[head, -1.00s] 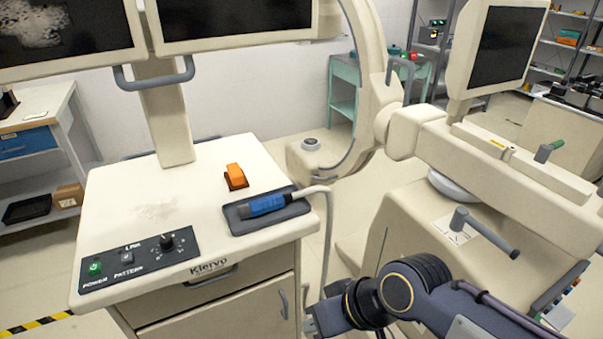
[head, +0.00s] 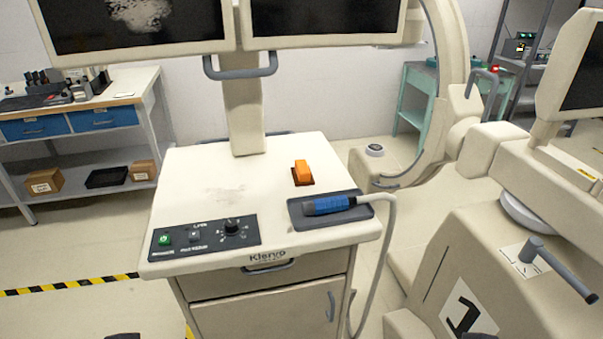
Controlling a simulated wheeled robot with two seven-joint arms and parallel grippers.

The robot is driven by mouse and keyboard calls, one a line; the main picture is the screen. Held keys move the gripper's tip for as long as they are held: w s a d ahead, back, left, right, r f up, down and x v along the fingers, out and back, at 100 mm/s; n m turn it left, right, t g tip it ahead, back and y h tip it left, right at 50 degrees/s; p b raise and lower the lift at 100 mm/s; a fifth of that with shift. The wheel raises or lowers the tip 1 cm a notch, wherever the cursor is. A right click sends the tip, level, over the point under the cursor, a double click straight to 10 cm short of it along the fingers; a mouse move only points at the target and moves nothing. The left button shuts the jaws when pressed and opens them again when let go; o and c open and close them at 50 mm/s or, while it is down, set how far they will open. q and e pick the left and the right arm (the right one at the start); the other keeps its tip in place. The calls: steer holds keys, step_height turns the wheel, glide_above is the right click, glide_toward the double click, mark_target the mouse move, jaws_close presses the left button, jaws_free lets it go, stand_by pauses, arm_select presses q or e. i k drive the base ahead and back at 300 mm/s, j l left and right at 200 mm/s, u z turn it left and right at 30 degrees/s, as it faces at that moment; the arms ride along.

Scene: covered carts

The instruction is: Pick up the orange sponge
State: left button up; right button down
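The orange sponge (head: 303,171) appears as a small bright orange block on top of the cream cart (head: 190,193), right of the monitor post. A dark reddish-brown patch shows beneath and around its base; I cannot tell whether this is part of it. Nothing touches it from above. Neither of my grippers shows in the head view. Only small dark slivers, possibly parts of my arms, show at the bottom edge.
A blue handheld probe (head: 328,204) lies on a dark tray (head: 366,212) just in front of the sponge, its cable hanging off the right side. A control panel (head: 203,238) is at the front left. Monitors (head: 325,22) overhang the back. A large cream machine (head: 480,235) stands right.

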mark_target(303, 175)
steer(key=i+j+u, duration=0.15)
steer(key=u, duration=0.2)
steer(key=i+u, duration=0.55)
steer(key=u, duration=0.15)
